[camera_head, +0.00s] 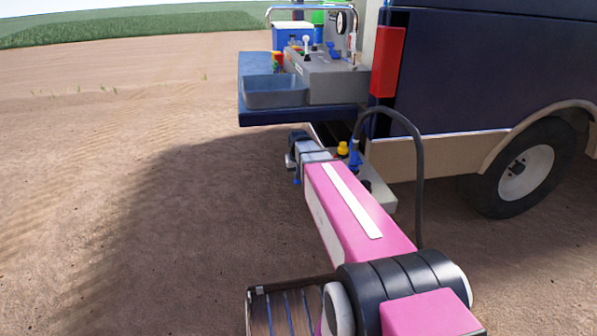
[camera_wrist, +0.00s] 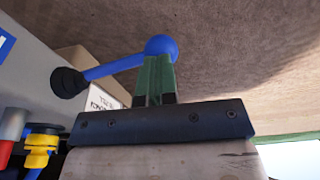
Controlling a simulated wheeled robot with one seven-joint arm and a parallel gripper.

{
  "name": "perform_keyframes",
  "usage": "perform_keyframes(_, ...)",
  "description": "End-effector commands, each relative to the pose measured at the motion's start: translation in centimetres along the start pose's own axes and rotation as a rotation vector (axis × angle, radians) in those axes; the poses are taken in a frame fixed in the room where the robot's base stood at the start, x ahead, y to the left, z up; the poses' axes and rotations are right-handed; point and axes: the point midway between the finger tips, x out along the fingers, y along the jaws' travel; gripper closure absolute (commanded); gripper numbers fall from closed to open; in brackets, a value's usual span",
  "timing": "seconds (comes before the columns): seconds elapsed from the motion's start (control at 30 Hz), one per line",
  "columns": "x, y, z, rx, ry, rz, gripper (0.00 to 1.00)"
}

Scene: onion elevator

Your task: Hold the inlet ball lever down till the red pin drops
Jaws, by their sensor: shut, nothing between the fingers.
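The ball lever shows in the wrist view as a blue rod (camera_wrist: 110,68) with a blue ball (camera_wrist: 160,46) at its end. The rod comes out of a black ribbed boot (camera_wrist: 67,82) on a grey housing. My gripper (camera_wrist: 157,62) has its green fingers shut and empty, with their tips at the ball, apparently touching it. In the head view my gripper (camera_head: 294,163) is small beside the grey unit, and its fingertips are unclear. A red part (camera_wrist: 10,125) shows at the wrist view's left edge; I cannot tell whether it is the red pin.
A yellow fitting (camera_wrist: 40,150) stands near the red part. The grey unit (camera_head: 378,185) sits low beside the vehicle (camera_head: 470,85), with a dark hose (camera_head: 419,170) arching over it. Above is a bench (camera_head: 300,117) with a grey basin (camera_head: 272,95). Open dirt lies to the left.

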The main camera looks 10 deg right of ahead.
Motion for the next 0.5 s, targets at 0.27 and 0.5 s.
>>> perform_keyframes(0.27, 2.4, -0.3, 0.4, -0.040, -0.001, 0.192, 1.00)
perform_keyframes(0.5, 3.7, 0.0, 0.7, -0.049, -0.001, 0.254, 1.00)
